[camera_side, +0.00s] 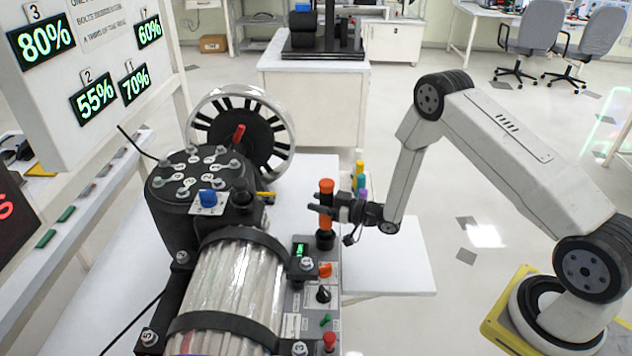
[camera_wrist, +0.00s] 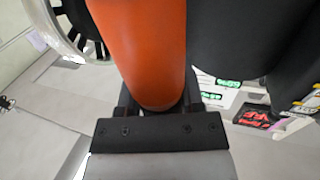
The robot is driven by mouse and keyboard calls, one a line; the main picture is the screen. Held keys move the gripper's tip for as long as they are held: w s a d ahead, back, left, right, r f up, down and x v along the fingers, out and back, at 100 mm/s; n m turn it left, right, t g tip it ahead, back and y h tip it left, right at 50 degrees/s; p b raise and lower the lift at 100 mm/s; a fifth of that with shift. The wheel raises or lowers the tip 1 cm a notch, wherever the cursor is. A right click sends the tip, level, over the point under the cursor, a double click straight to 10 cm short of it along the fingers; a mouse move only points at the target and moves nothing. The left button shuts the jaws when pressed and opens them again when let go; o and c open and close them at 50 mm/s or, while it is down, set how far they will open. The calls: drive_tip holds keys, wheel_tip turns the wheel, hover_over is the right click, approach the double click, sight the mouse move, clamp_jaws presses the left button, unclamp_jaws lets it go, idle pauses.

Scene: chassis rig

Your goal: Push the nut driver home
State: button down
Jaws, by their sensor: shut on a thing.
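The nut driver (camera_side: 326,187) has an orange handle and stands upright beside the rig's control panel. Its lower end meets a black round holder (camera_side: 325,240) at the panel's far end; I cannot tell how deep it sits. My gripper (camera_side: 325,208) comes in from the right and is shut around the handle, covering its middle. In the wrist view the orange handle (camera_wrist: 150,50) fills the middle, between the fingers of my gripper (camera_wrist: 158,98). The handle's tip below the jaws is hidden there.
The black chassis with numbered bolts (camera_side: 190,180) and the clear ribbed cylinder (camera_side: 235,290) lie left of the driver. Yellow, green and purple tools (camera_side: 361,182) stand close behind my gripper. A white table (camera_side: 390,260) is clear on the right.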

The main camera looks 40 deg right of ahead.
drive_tip(key=shift+f, duration=1.3)
idle(1.4)
drive_tip(key=shift+c, duration=0.7)
unclamp_jaws()
drive_tip(key=v, duration=0.8)
drive_tip(key=shift+w, duration=0.1)
